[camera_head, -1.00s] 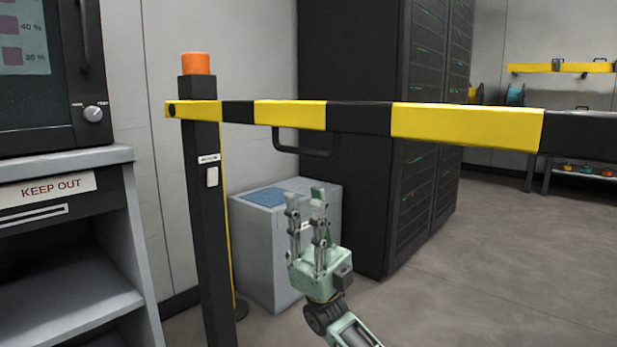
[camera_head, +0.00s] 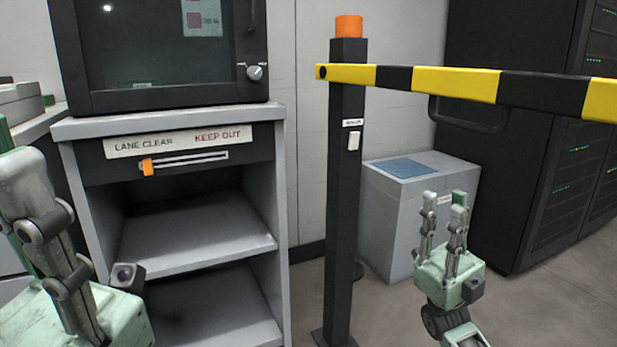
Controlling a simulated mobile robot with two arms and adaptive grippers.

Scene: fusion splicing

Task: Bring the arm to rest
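My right gripper (camera_head: 443,202) is raised in the lower right, fingers pointing up, in front of a grey box. A gap shows between its two fingers, and nothing is held there. My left gripper (camera_head: 16,160) is close to the camera at the left edge and partly cut off. One finger covers much of the other, so its opening is hard to judge. No object shows in it.
A striped barrier arm (camera_head: 455,82) reaches right from a black post (camera_head: 345,190). A shelf cabinet (camera_head: 200,235) bears a slider with an orange knob (camera_head: 148,167) at the LANE CLEAR end. The grey box (camera_head: 385,225) stands behind my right gripper, beside dark racks (camera_head: 555,150).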

